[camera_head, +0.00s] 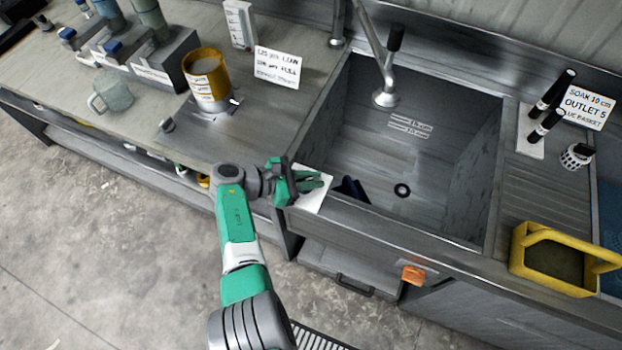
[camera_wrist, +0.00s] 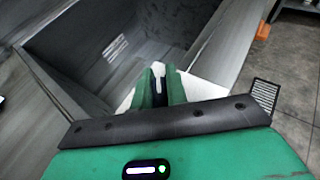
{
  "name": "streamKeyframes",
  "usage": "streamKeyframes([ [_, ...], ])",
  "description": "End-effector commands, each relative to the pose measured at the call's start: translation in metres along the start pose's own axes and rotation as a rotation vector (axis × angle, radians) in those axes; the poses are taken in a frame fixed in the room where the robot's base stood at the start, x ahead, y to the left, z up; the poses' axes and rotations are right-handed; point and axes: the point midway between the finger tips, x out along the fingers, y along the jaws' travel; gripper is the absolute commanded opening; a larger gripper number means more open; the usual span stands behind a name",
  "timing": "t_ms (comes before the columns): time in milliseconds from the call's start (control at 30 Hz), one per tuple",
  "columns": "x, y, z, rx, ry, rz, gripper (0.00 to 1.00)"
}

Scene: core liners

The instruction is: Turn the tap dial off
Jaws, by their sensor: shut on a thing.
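My gripper (camera_head: 318,181) is over the white plate (camera_head: 313,201) on the front left rim of the sink. In the wrist view, its two green fingers (camera_wrist: 160,90) close around a small dark piece with a white mark (camera_wrist: 158,84). This piece appears to be the tap dial on the white plate, which also shows in the wrist view (camera_wrist: 203,87). The fingers hide most of the dial, so I cannot read its setting. The tap spout (camera_head: 385,98) hangs over the sink (camera_head: 440,150). No water stream is visible in the sink.
A yellow basket (camera_head: 565,255) and black-handled items (camera_head: 545,125) are at the right. The drain (camera_head: 402,190) is uncovered.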

Motion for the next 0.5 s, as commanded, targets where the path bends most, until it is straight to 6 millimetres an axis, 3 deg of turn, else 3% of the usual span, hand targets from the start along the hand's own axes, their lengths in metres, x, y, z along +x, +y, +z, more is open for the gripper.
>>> streamKeyframes([
  [200, 0.0008, -0.0007, -0.0005, 0.000, 0.001, -0.002, 0.00],
  [233, 0.0009, -0.0007, -0.0005, 0.000, 0.001, -0.002, 0.18],
  [333, 0.0008, -0.0006, -0.0004, 0.000, 0.001, -0.002, 0.36],
  [500, 0.0005, -0.0003, -0.0002, 0.000, 0.001, -0.001, 0.36],
])
